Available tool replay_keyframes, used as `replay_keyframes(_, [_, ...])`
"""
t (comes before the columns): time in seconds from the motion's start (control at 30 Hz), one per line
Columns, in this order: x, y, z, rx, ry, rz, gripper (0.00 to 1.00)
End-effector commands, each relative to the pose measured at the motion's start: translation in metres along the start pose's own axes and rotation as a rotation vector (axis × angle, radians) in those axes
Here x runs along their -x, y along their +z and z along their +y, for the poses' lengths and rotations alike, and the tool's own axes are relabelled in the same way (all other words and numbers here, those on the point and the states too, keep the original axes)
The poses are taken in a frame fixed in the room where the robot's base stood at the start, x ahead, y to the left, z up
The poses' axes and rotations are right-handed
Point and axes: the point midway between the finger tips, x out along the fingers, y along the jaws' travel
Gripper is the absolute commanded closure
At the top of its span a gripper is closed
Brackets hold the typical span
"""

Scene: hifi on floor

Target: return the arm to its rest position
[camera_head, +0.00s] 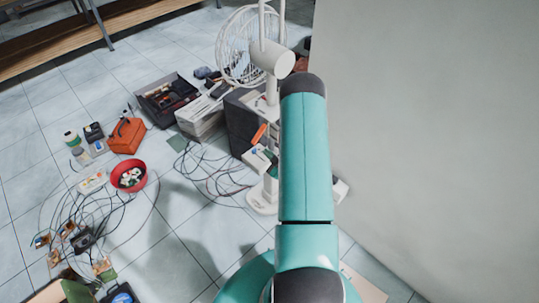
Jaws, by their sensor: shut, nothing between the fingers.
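My teal arm rises from the bottom of the head view up the middle of the picture. It ends, as seen here, at a dark rounded joint near the white fan.
A white standing fan (240,52) is behind the arm, left of a bare grey wall (430,130). An orange bag (127,136), a red bowl (129,176), an open dark case (166,98) and tangled cables (207,172) lie on the tiled floor. A wooden bench (60,47) stands upper left.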

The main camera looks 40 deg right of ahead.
Motion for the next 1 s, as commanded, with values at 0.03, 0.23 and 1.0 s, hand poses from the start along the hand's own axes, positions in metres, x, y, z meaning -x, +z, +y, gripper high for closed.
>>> replay_keyframes(0.03, [-0.001,0.000,0.000,0.000,-0.001,0.001,1.00])
replay_keyframes(0.23, [-0.003,-0.001,0.000,0.000,-0.001,0.000,1.00])
replay_keyframes(1.0, [-0.044,-0.096,0.051,0.014,-0.036,-0.153,1.00])
